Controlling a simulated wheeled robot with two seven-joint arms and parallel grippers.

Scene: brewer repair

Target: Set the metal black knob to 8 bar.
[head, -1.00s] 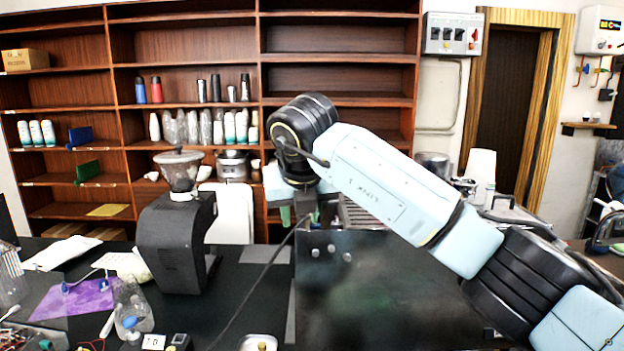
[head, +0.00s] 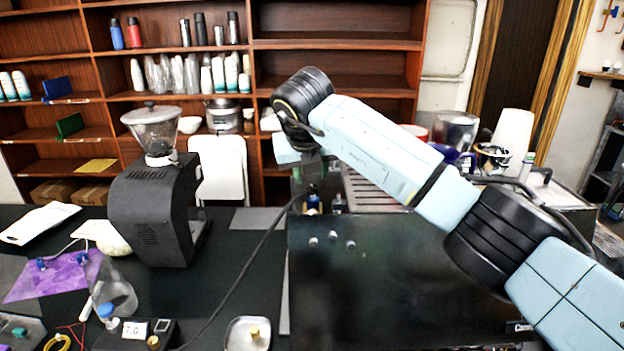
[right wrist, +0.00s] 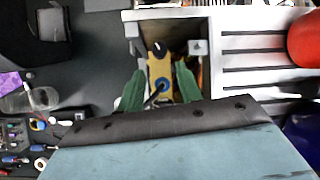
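In the right wrist view, a small black knob (right wrist: 160,48) with a pale mark sits on a brass-coloured plate inside an open recess of the machine. The knob's bar setting is unreadable. My left gripper is out of view.
The machine's dark panel (head: 410,290) fills the lower middle. A black grinder (head: 150,215) stands left of it. A cable (head: 245,275) crosses the table. A small tray (head: 247,334) and a device with a small display (head: 135,329) lie at the front.

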